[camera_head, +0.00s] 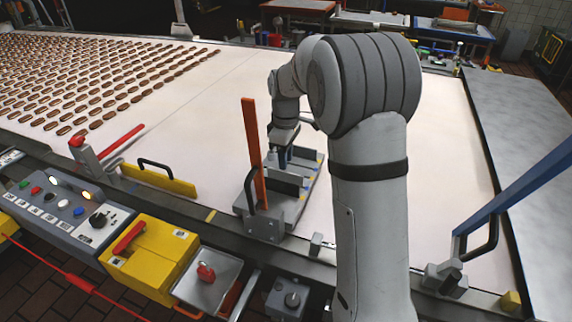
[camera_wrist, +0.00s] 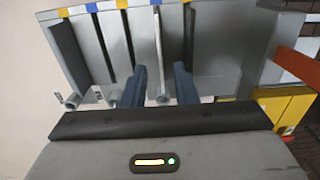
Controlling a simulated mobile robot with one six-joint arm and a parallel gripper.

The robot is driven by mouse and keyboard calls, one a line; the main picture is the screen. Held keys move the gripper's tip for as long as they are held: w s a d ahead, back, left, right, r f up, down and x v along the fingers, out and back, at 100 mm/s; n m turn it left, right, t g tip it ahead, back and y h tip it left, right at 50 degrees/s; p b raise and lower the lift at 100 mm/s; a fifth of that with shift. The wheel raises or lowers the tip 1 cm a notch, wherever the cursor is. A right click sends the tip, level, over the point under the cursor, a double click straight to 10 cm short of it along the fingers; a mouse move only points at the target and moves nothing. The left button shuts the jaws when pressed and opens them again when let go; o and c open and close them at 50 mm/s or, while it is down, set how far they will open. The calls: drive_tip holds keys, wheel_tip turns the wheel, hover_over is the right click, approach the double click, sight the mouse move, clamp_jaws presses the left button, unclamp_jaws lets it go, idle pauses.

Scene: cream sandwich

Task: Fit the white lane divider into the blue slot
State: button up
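The white lane divider (camera_wrist: 159,50) is a thin pale plate in the wrist view, running up to a blue mark (camera_wrist: 155,3) on the grey slotted fixture (camera_wrist: 220,45). It lines up with that mark; I cannot tell how deep it sits in the slot. My gripper (camera_wrist: 160,84) has its two blue fingers on either side of the divider's near end, with a visible gap on each side. In the head view my gripper (camera_head: 283,158) is over the fixture (camera_head: 240,208), partly hidden by my arm. I cannot make out the divider there.
An orange upright bar (camera_head: 253,150) stands at the fixture's left. A yellow block with a black handle (camera_head: 160,181) and a red lever (camera_head: 120,140) lie farther left. A blue bar (camera_head: 520,187) rises at right. Rows of biscuits (camera_head: 90,80) fill the belt's far left.

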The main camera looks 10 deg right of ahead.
wheel_tip(320, 180, up, 8)
drive_tip(key=s+r+m+t, duration=0.1)
drive_tip(key=s+r+m, duration=0.15)
drive_tip(key=s, duration=0.45)
drive_tip(key=s+r+m, duration=0.1)
drive_tip(key=s+m, duration=0.2)
drive_tip(key=s, duration=0.4)
drive_tip(key=s+f+m+t, duration=0.1)
drive_tip(key=s+f+m, duration=0.1)
drive_tip(key=s, duration=0.5)
drive_tip(key=s+f+m+t, duration=0.1)
drive_tip(key=s+f+m, duration=0.2)
drive_tip(key=s, duration=0.5)
drive_tip(key=shift+d+f+m, duration=0.15)
drive_tip(key=shift+f+m, duration=0.2)
drive_tip(key=shift+f, duration=0.4)
